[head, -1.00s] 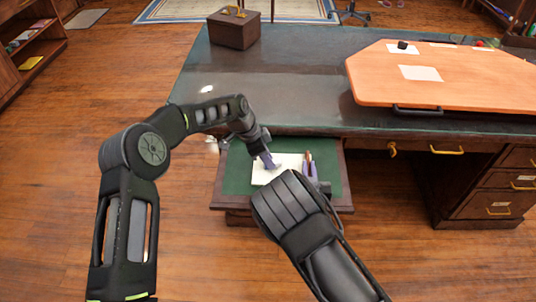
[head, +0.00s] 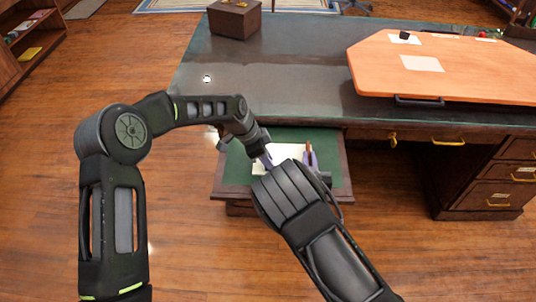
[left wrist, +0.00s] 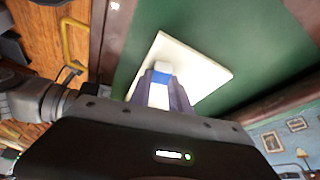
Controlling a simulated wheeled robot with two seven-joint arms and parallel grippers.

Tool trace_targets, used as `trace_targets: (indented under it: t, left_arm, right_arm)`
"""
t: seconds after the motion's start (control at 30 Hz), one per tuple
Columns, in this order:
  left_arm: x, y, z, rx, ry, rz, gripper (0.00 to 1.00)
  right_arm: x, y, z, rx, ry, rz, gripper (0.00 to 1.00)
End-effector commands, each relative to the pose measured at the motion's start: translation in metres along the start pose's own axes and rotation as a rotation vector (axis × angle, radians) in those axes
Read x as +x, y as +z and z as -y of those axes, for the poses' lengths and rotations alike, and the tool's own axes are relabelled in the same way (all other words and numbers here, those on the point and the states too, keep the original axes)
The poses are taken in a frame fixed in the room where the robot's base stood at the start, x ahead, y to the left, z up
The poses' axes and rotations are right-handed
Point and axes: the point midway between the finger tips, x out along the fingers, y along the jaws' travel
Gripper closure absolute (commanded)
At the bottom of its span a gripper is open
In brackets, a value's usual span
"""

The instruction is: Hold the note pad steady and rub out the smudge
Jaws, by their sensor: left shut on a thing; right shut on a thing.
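The cream note pad (head: 287,152) lies on the green pull-out board of the desk; it also shows in the left wrist view (left wrist: 205,70). My left gripper (head: 267,158) points down over the pad. In the left wrist view its purple fingers (left wrist: 160,88) are shut on a small blue and white block (left wrist: 161,75), which looks like an eraser. Whether the block touches the paper I cannot tell. My right gripper (head: 310,160) is at the pad's right side, shut on a slim red-brown thing (head: 308,147). My right forearm hides the pad's near part. I cannot make out the smudge.
The green board (head: 335,170) has a dark wood rim. Behind it is the dark desk top (head: 270,85), with a brown box (head: 235,20) at the back. An orange board (head: 450,70) with paper lies at the right. Drawers with brass handles (head: 447,141) stand below.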

Motion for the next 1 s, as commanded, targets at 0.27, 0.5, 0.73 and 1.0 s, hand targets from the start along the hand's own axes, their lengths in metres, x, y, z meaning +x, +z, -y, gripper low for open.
trace_targets:
  t: [0.27, 0.5, 0.73, 1.0]
  left_arm:
    - [0.002, 0.003, -0.005, 0.000, 0.008, 0.005, 1.00]
    - [-0.005, -0.001, -0.004, 0.000, 0.004, 0.003, 1.00]
    - [-0.029, -0.012, -0.002, 0.001, 0.000, 0.000, 1.00]
    - [-0.052, -0.021, -0.002, 0.001, 0.000, 0.000, 1.00]
  right_arm:
    - [0.001, -0.002, 0.000, 0.002, 0.001, -0.005, 1.00]
    - [0.001, -0.002, 0.000, 0.002, 0.001, -0.005, 1.00]
    - [0.001, -0.002, 0.000, 0.001, 0.000, -0.004, 1.00]
    - [0.000, -0.001, 0.000, 0.001, 0.000, -0.003, 1.00]
